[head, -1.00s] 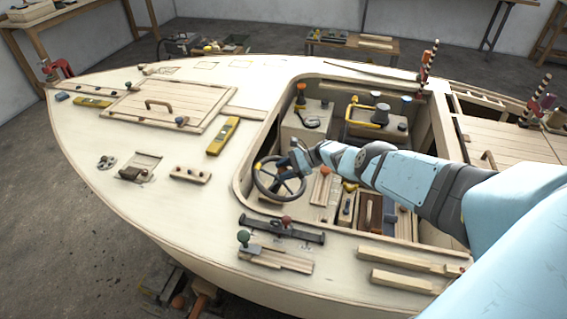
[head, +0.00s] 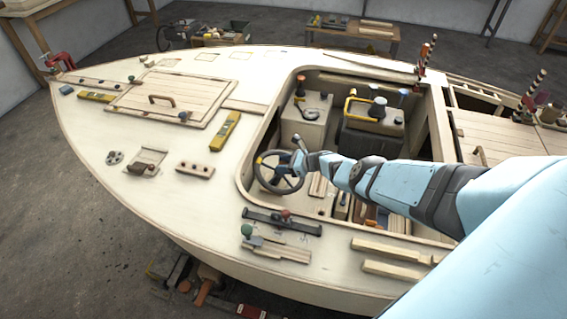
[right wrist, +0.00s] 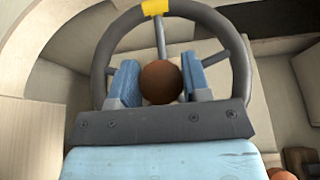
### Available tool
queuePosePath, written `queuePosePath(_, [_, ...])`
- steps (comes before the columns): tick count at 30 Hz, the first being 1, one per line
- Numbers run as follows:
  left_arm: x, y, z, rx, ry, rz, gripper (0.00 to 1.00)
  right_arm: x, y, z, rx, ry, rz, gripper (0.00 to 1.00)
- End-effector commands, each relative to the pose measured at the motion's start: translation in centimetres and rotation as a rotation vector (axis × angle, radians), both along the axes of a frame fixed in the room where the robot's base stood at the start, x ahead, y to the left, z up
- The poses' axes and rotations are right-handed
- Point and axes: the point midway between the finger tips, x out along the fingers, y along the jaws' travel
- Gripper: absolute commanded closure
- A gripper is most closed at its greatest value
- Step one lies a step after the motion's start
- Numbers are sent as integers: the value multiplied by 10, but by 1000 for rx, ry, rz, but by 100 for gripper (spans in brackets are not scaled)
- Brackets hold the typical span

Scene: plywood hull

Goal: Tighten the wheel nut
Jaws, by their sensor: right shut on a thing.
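The dark steering wheel (head: 259,180) stands in the cockpit, with a yellow mark on its rim. It also shows in the right wrist view (right wrist: 102,60), with its spokes running behind my fingers. My right gripper (head: 299,160) is at the wheel's upper right side in the head view. In the right wrist view, the blue fingers of my right gripper (right wrist: 160,84) are shut on a brown round-ended thing (right wrist: 160,82), perhaps a tool handle, in front of the wheel's middle. It hides the hub, so I cannot see the wheel nut. My left gripper is not in view.
The cockpit's rim (head: 243,165) curves close around the wheel. A dark rail with a red knob (head: 285,215) lies on the near deck. A yellow level (head: 225,131) lies left of the cockpit.

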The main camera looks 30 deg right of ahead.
Motion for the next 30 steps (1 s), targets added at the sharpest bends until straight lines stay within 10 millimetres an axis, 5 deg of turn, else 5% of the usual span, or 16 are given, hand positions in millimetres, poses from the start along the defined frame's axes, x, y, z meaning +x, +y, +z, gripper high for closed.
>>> queuePosePath(11, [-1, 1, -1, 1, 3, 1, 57, 2, -4, 4, -1, -5, -9, 80])
queuePosePath(12, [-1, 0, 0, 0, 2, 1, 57, 2, -4, 4, -1, -5, -9, 54])
queuePosePath(15, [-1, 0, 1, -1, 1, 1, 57, 2, -3, 4, -1, -4, -8, 31])
queuePosePath(24, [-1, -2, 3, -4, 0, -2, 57, 0, -2, 3, 0, -1, -6, 31])
queuePosePath(30, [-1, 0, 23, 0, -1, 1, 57, -15, -14, 15, 0, 0, -8, 31])
